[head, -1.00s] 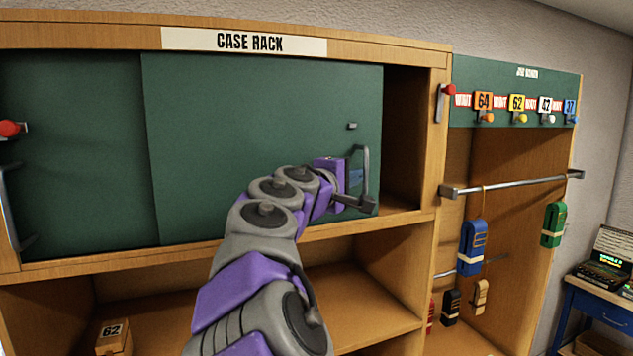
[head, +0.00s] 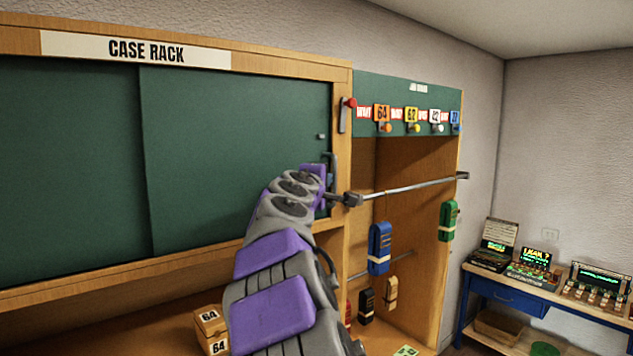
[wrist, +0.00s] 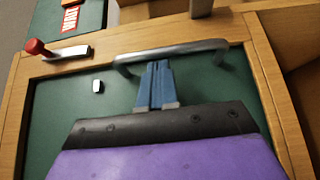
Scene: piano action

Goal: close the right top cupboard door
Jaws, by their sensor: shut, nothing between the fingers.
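The right top cupboard door is a green sliding panel (head: 225,150) under the CASE RACK sign (head: 146,50). Its right edge meets the wooden post (head: 342,150), with no open gap showing there. The panel also shows in the wrist view (wrist: 65,100). It carries a grey bar handle (wrist: 195,49). My gripper (wrist: 157,68) is shut and empty, its blue fingers at the handle bar. I cannot tell whether they touch it. In the head view my gripper (head: 331,180) is at the panel's right edge and the handle is partly hidden.
A latch with a red knob (head: 350,103) is on the post, close above my gripper. A blue workbench (head: 520,302) stands farther right.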

